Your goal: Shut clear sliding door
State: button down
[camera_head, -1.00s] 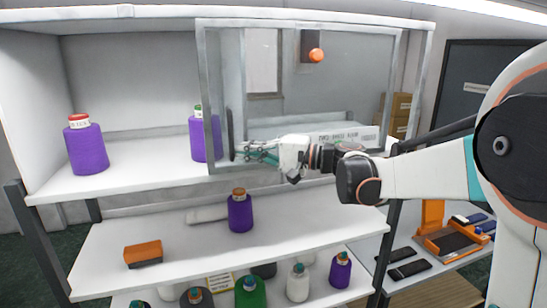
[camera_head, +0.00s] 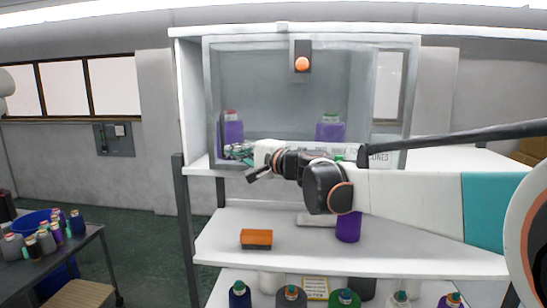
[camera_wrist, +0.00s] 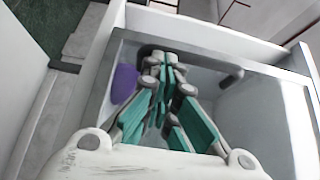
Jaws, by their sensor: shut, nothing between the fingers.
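The clear sliding door (camera_head: 211,100) has a grey frame and covers the upper shelf bay of the white cabinet (camera_head: 174,95). Its left frame edge is close to the cabinet's left side wall; I cannot tell whether they touch. Two purple yarn cones, a left one (camera_head: 233,132) and a right one (camera_head: 330,131), show through the pane. My gripper (camera_head: 236,152) is shut and empty at the door's lower left, in front of the pane. In the wrist view its fingertips (camera_wrist: 163,62) are beside a dark handle (camera_wrist: 147,50); contact is unclear.
An orange knob (camera_head: 302,64) is high in the door area. An orange block (camera_head: 256,238) and a purple cone (camera_head: 348,227) are on the middle shelf, with several cones below. A side table (camera_head: 82,240) with bottles stands left. Floor between is clear.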

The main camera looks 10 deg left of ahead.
jog(key=a, duration=0.9)
jog(key=shift+s, duration=0.2)
jog(key=shift+f+b, duration=0.15)
jog(key=shift+b, duration=0.15)
